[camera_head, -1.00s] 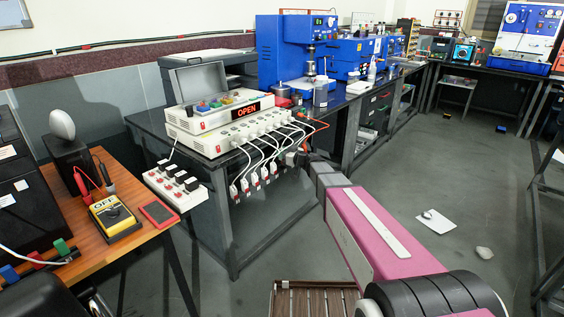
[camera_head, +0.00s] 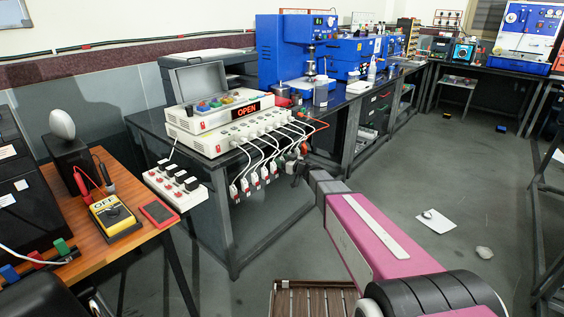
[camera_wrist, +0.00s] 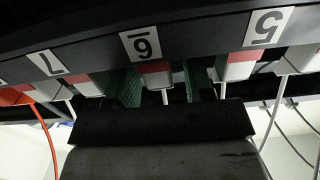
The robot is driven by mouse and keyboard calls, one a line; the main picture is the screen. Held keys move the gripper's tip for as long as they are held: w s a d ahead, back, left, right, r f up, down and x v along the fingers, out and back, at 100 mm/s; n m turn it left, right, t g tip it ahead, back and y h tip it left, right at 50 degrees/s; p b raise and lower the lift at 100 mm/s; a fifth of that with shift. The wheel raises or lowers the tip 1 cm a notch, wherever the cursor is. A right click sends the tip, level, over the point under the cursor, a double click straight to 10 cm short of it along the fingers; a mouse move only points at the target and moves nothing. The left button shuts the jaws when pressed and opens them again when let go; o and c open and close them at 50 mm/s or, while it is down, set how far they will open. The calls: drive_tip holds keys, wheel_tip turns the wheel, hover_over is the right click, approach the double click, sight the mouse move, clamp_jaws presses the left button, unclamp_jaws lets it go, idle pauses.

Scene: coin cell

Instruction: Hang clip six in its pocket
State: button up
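In the wrist view, the label plate for pocket 6 (camera_wrist: 140,43) is on a dark rail, with its number upside down. A white and red clip, clip six (camera_wrist: 155,76), sits at the rail below this label. My gripper (camera_wrist: 163,88) is open, with green-padded fingers on either side of the clip and a gap visible on the right. The clip's upper end is hidden by the rail. In the head view, my gripper (camera_head: 300,166) is at the right end of the row of hanging clips, below the bench's front edge; its fingers are too small to read there.
Pockets 7 (camera_wrist: 47,63) and 5 (camera_wrist: 268,27) flank pocket 6, with clips close by. An orange cable (camera_wrist: 47,135) hangs at left.

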drive_tip(key=shift+r, duration=0.15)
drive_tip(key=v, duration=1.2)
drive_tip(key=s+d+f+m+g+h, duration=0.1)
drive_tip(key=s+f+m+g+h, duration=0.2)
drive_tip(key=s, duration=0.5)
drive_tip(key=s+d+f+m+g+h, duration=0.1)
drive_tip(key=s+d+f+g+h, duration=0.15)
drive_tip(key=s+f+g, duration=0.4)
drive_tip(key=s+d+m+g+h, duration=0.1)
drive_tip(key=s+d+m+h, duration=0.5)
drive_tip(key=s+d+h, duration=0.2)
drive_tip(key=s+d, duration=0.2)
drive_tip(key=s, duration=0.2)
drive_tip(key=shift+d, duration=0.35)
drive_tip(key=shift+r, duration=0.1)
drive_tip(key=shift+c, duration=0.3)
